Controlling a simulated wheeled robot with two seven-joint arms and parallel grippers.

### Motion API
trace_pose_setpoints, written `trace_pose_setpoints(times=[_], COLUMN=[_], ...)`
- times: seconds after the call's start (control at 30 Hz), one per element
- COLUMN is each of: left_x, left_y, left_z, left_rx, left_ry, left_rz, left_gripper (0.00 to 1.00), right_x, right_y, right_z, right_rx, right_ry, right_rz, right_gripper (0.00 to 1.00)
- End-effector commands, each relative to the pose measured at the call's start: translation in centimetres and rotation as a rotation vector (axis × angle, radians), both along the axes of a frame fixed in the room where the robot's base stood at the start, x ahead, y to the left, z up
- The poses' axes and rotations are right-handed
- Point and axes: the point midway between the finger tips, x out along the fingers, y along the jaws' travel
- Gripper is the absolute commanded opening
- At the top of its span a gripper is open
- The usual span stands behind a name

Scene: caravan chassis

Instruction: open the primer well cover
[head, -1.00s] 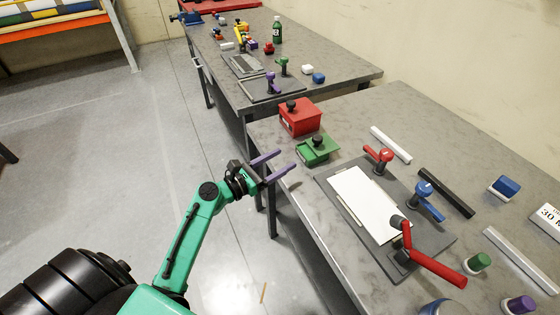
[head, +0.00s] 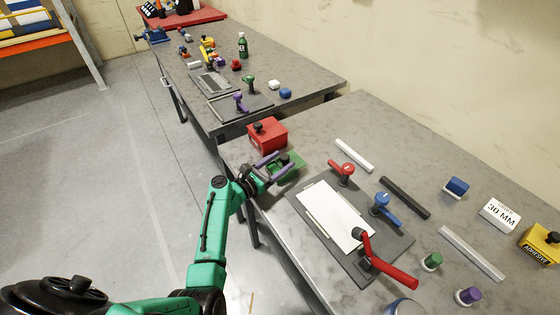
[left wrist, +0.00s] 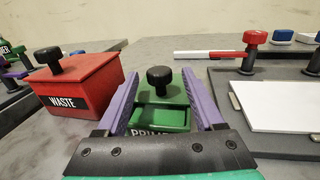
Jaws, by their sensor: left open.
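The primer well is a green box (left wrist: 160,120) with a black round knob (left wrist: 159,78) on its green cover (left wrist: 178,92). In the left wrist view its front label is partly hidden by my gripper's body. In the head view the green well (head: 291,173) is mostly covered by my left gripper (head: 285,160). My left gripper is open, with its purple fingers on either side of the well and the knob between them in the left wrist view (left wrist: 160,82). The knob does not look gripped. Whether the fingers touch the box is unclear. My right gripper is not in view.
A red waste box (head: 268,135) with a black knob stands close beside the well. A dark fixture board (head: 390,249) with a white sheet and red and blue clamp handles lies to the right. Bars and small blocks lie further right on the grey bench.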

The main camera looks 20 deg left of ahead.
Motion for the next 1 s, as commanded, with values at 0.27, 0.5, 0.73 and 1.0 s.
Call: trace_pose_setpoints(times=[0.27, 0.5, 0.73, 1.0], left_x=[0.12, 0.1, 0.08, 0.08], left_y=[-0.07, -0.04, -0.03, -0.03], left_z=[-0.04, -0.04, -0.06, -0.06], left_rx=[0.0, 0.0, 0.0, 0.0], left_ry=[0.001, 0.001, 0.001, 0.001], left_rz=[0.0, 0.0, 0.0, 0.0], left_gripper=[0.58, 0.0, 0.0, 0.0], right_x=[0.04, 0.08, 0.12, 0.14], right_y=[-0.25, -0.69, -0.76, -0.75], right_z=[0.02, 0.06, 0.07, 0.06], right_rx=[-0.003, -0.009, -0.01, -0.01], right_ry=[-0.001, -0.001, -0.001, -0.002], right_rz=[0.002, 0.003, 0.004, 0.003], right_gripper=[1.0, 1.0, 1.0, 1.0])
